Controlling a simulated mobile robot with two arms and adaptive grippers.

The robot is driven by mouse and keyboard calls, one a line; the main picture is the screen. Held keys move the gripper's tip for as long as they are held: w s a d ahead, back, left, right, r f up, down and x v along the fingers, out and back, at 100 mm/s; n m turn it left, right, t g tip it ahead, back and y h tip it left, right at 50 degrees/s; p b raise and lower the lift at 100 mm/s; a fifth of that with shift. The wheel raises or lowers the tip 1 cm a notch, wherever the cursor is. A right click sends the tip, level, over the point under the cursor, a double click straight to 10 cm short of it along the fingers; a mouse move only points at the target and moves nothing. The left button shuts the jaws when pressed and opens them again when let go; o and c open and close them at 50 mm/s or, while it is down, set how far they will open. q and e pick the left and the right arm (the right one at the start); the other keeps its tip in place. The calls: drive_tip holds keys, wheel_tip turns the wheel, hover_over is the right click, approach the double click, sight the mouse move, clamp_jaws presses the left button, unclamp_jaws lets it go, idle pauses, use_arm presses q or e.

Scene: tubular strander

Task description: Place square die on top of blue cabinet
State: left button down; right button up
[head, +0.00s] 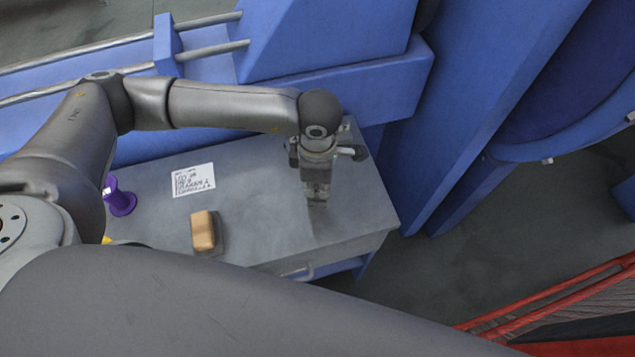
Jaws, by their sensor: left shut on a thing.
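My left gripper (317,192) points down over the right part of a cabinet's grey top (270,215). It is shut on a small grey thing, most likely the square die, mostly hidden between the fingers. I cannot tell whether the thing touches the top. The cabinet shows blue below its grey top, with a drawer handle at the front. My right gripper is not in view.
A tan block (203,231), a white printed label (193,180) and a purple spool (120,198) are on the grey top, left of the gripper. Blue machinery (330,40) stands close behind. A red-framed object (560,300) is at lower right. Bare floor lies right of the cabinet.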

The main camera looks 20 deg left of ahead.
use_arm(q)
drive_tip(key=c, duration=1.5)
unclamp_jaws()
drive_tip(key=shift+r+p, duration=0.2)
drive_tip(key=shift+p, duration=0.15)
wheel_tip(320, 180, up, 12)
drive_tip(key=shift+f+b, duration=0.1)
drive_tip(key=shift+b, duration=0.65)
